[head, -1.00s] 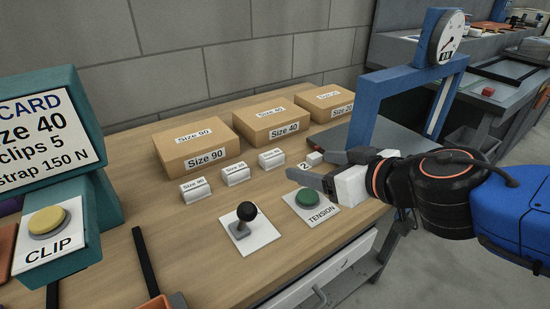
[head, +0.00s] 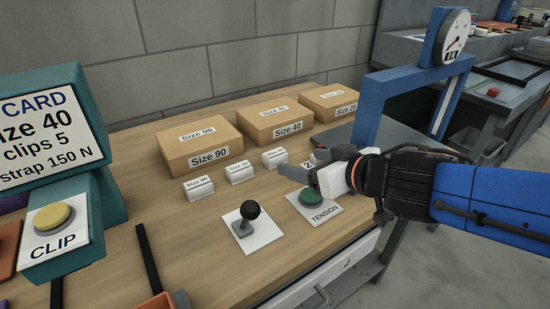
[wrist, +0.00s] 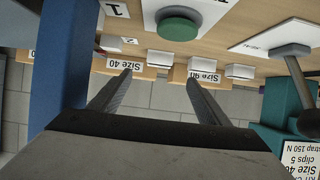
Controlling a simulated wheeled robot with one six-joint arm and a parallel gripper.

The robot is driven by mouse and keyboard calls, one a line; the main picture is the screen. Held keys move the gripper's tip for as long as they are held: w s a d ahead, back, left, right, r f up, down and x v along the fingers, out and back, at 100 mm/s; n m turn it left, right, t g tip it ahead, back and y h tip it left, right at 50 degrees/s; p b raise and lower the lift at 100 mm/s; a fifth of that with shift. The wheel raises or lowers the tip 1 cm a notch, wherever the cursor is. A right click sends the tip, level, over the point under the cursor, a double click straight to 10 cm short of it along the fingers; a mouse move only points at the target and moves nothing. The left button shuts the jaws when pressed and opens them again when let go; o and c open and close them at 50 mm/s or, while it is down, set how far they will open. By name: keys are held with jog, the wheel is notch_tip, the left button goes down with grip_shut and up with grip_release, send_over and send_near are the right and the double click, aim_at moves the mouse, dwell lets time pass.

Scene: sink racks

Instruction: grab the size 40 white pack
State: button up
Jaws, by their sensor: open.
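Three small white packs stand in a row on the wooden bench in the head view. The left pack (head: 199,189) reads Size 90. The labels of the middle pack (head: 241,172) and right pack (head: 275,158) are too small to read surely, so I cannot tell which is size 40. My gripper (head: 311,163) is open and empty, just right of the right pack, above and behind the green button. In the wrist view, my two fingers (wrist: 160,75) are spread apart, with white packs (wrist: 187,58) beyond them and nothing between the tips.
Cardboard boxes Size 90 (head: 197,143), Size 40 (head: 276,121) and Size 20 (head: 331,103) stand behind the packs. A green TENSION button (head: 312,197), a black-knobbed lever (head: 248,217) and a blue gauge frame (head: 371,110) are nearby. The card (head: 45,125) shows Size 40.

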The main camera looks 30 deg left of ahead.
send_near(276, 155)
jog(key=shift+f+x, duration=0.2)
jog(key=shift+x, duration=4.15)
jog(key=shift+w+r, duration=0.1)
jog(key=shift+r, duration=0.05)
jog(key=shift+c, duration=0.3)
jog(key=c, duration=1.1)
